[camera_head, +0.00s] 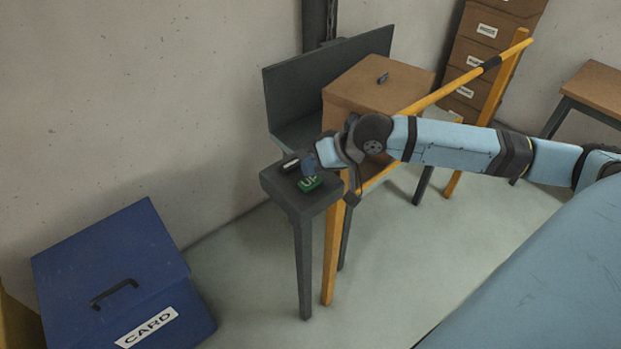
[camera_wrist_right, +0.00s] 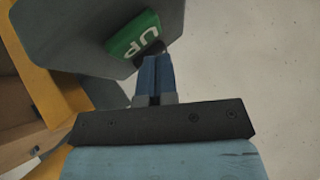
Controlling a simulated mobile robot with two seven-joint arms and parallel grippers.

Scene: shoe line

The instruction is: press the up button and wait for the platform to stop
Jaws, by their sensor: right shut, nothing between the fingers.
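The green UP sign (camera_head: 311,184) sits on top of a dark grey control stand (camera_head: 278,183); it also shows in the right wrist view (camera_wrist_right: 135,36). My right gripper (camera_head: 306,165) is shut and empty, pointing down at the stand beside the sign. In the right wrist view its blue fingers (camera_wrist_right: 153,58) end at a dark round piece (camera_wrist_right: 152,47), which may be the button. I cannot tell whether they touch or press it. The grey platform (camera_head: 296,135) with an upright back panel carries a cardboard box (camera_head: 357,91). My left gripper is not in view.
A yellow rail (camera_head: 445,92) with posts runs beside the platform, under and behind my right arm. A blue CARD bin (camera_head: 110,262) stands at the left. Brown drawers (camera_head: 487,32) and a wooden table (camera_head: 597,88) are at the back right. Floor between is clear.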

